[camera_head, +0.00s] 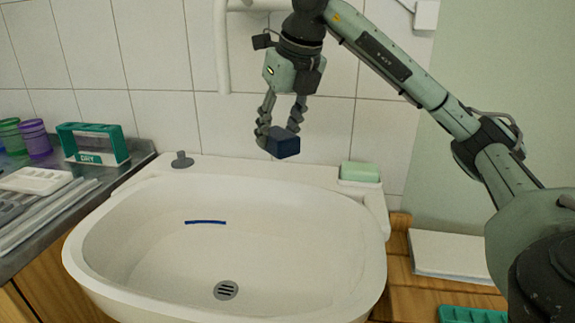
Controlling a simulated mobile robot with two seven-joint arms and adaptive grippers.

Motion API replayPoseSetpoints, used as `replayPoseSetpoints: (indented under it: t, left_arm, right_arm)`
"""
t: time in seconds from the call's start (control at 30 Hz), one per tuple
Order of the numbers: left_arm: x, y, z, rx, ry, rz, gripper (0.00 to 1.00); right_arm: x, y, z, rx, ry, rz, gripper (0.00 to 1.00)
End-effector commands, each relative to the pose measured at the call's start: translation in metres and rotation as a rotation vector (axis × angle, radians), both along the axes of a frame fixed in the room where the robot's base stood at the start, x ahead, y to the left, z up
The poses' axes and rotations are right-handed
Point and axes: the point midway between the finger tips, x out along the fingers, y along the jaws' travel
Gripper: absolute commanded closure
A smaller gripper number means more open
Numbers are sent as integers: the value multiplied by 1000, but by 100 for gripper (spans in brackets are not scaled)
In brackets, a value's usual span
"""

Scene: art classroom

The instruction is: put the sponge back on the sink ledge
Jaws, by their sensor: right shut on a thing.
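The sponge (284,147), a dark blue block, is held in my right gripper (280,133). The gripper points down with its fingers shut on the sponge, above the back part of the sink. The white sink ledge (240,169) runs along the wall below and behind it. The sponge appears to hang above the ledge; the exact gap is hard to tell. The white sink basin (150,245) is below, with a dark blue streak (205,222) on its inner back wall. My left gripper is not in view.
A pale green block (360,172) sits in a white dish at the ledge's right end. A grey knob (182,160) stands at its left end. A green "DRY" holder (93,144) and purple cup (36,139) are on the left counter. The ledge's middle is clear.

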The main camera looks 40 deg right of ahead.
Motion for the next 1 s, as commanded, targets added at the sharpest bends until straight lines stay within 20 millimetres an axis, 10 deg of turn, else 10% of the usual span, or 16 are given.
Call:
replayPoseSetpoints:
  t: [0.5,1.0]
  left_arm:
    - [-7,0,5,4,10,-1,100]
    - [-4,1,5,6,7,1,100]
  right_arm:
    - [34,-94,-61,0,4,-6,85]
    - [39,-108,-108,-2,2,-1,85]
